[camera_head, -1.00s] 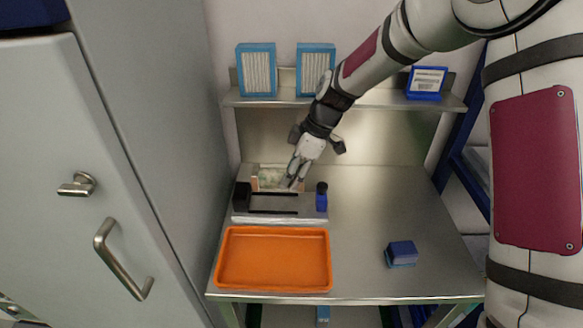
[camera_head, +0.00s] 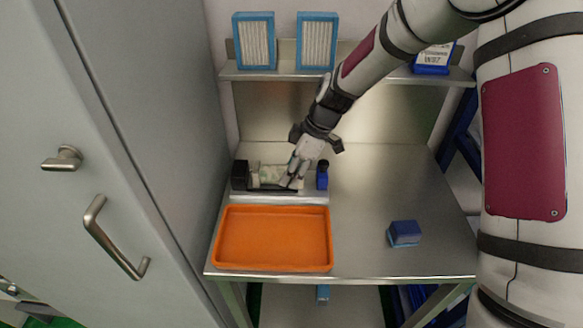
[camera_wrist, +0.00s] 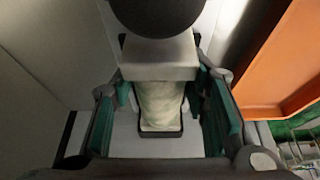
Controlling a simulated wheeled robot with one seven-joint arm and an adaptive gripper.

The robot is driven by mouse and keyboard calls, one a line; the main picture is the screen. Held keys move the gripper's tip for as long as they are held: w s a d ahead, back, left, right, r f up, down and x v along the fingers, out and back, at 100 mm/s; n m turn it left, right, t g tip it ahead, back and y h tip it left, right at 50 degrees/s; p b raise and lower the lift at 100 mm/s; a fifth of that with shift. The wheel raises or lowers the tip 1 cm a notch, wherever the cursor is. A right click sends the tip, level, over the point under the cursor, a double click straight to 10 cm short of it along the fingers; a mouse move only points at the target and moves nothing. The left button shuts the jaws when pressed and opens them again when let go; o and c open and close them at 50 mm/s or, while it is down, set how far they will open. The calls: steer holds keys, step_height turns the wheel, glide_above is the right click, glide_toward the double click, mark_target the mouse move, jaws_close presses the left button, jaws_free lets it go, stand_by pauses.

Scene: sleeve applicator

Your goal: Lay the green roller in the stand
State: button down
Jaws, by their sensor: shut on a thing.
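The green roller (camera_head: 268,175) is a pale, mottled green-white cylinder. In the head view it lies lengthwise over the stand (camera_head: 285,198), between the stand's black end block (camera_head: 240,175) and my gripper (camera_head: 294,177). In the wrist view the roller (camera_wrist: 160,104) runs between the green finger pads of my gripper (camera_wrist: 164,108), over a dark-edged slot. My gripper is shut on the roller near its right end and partly hides it. I cannot tell whether the roller rests on the stand or hangs just above it.
A blue piece with a black top (camera_head: 322,176) stands at the stand's right end. An orange tray (camera_head: 272,268) is in front. A blue block (camera_head: 404,234) sits at right. A shelf (camera_head: 285,75) with blue-framed panels is behind.

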steer(key=c, duration=0.8)
jaws_free()
steer(key=shift+c, duration=0.2)
steer(key=v, duration=1.2)
steer(key=s+d+r+m+t+h, duration=0.1)
steer(key=s+d+r+m+h, duration=0.2)
steer(key=s+d+r+m, duration=0.35)
steer(key=s+d+r+m+t, duration=0.1)
steer(key=s+d+r+m, duration=0.1)
steer(key=s, duration=0.5)
steer(key=s+d+r+m+t+h, duration=0.1)
steer(key=s+d+r+m, duration=0.1)
steer(key=s+m, duration=0.3)
steer(key=s+d+r+m+t, duration=0.1)
steer(key=s+d+r+m, duration=0.1)
steer(key=s, duration=0.9)
steer(key=shift+d+m+t+h, duration=0.3)
steer(key=shift+d+m+t, duration=0.1)
steer(key=shift+d+m, duration=0.55)
steer(key=shift+r, duration=0.15)
